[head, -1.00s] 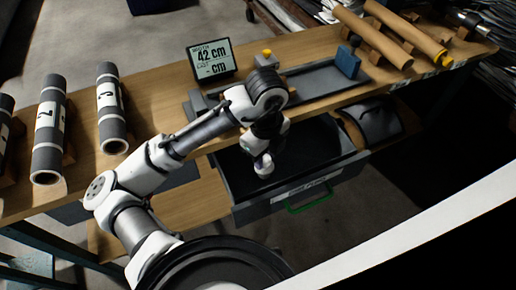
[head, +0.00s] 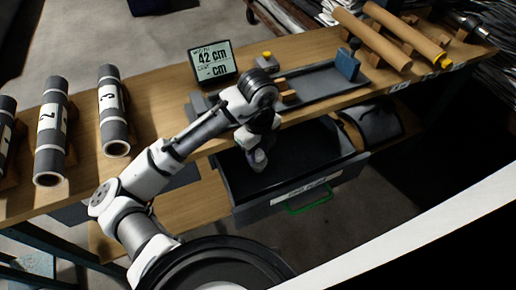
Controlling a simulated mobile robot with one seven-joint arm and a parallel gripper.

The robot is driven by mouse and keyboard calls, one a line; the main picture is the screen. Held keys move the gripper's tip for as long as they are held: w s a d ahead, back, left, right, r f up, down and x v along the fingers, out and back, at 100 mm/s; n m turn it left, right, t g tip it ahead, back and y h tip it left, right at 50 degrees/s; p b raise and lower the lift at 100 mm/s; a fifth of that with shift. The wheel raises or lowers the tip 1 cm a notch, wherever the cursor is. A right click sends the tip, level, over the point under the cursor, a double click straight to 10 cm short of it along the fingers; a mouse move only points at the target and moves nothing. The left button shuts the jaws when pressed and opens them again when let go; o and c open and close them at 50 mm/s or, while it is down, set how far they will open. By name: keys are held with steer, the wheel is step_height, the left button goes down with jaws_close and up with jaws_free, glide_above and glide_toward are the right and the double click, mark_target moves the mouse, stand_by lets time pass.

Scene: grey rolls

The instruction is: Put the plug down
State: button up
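My gripper (head: 258,158) points down over the open grey drawer (head: 272,208) below the bench, near the drawer's left side. Its fingers are small and dark in the head view, and I cannot tell whether they are open or shut. No plug can be made out in or under the gripper. A yellow plug-like cap (head: 444,63) sits in the near end of a brown roll (head: 408,34) at the back right. The drawer's dark floor looks bare where it shows; part of it is hidden behind my wrist.
A display (head: 213,63) reading 42 cm stands on the bench beside a small box with a yellow button (head: 267,58). Several grey rolls (head: 50,135) lie at left. A dark rounded object (head: 372,122) lies right of the drawer.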

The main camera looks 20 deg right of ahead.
step_height(320, 180, up, 12)
steer(key=shift+p, duration=0.35)
